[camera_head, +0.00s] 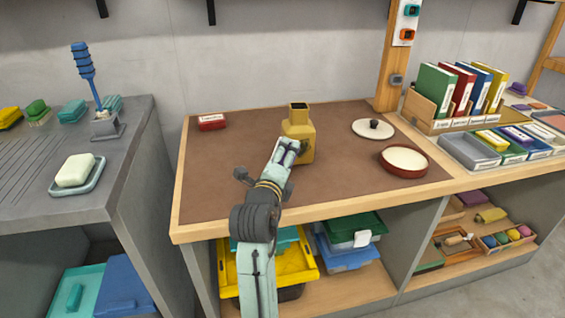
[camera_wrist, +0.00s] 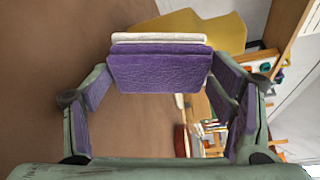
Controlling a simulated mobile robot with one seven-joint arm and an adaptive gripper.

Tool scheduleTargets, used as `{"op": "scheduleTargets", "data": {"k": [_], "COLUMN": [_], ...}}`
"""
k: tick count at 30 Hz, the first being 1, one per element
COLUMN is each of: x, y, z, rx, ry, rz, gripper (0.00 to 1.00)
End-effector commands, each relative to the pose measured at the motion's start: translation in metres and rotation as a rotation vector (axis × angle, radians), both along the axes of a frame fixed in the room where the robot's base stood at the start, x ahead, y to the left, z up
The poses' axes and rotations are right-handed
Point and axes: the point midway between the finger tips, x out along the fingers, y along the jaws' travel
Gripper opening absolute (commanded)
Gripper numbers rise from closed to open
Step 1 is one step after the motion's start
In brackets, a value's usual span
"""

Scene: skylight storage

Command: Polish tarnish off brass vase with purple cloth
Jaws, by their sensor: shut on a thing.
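The brass vase (camera_head: 299,124) stands upright on the brown worktop, with a square neck and dark opening. My gripper (camera_head: 295,150) is at its front, low on the body, and hides part of it. In the wrist view my gripper (camera_wrist: 160,82) is shut on the purple cloth (camera_wrist: 160,72), a folded pad with a whitish layer along its far edge. The vase also shows just beyond the cloth in the wrist view (camera_wrist: 208,27). I cannot tell whether cloth and vase touch. The cloth cannot be made out in the head view, and tarnish is not clear.
A red box (camera_head: 211,122) lies at the worktop's back left. A pale lid (camera_head: 360,129) and a red-brown bowl (camera_head: 404,162) lie right of the vase. A wooden post (camera_head: 386,70) and book rack (camera_head: 424,110) stand further right.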

Motion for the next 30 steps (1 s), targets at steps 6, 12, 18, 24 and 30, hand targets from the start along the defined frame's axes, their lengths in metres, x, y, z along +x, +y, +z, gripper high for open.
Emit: {"op": "scheduleTargets", "data": {"k": [6, 12, 18, 24, 30], "x": [0.0024, 0.0044, 0.0063, 0.0082, 0.0101], "y": [0.0004, 0.001, 0.0014, 0.0018, 0.0023], "z": [0.0, -0.0002, -0.0002, -0.0001, 0.0], "rx": [0.0, 0.0, 0.0, 0.0, 0.0], "ry": [0.0, 0.0, 0.0, 0.0, 0.0], "rz": [0.0, 0.0, 0.0, 0.0, 0.0], "gripper": [0.54, 0.54, 0.54, 0.54, 0.54]}}
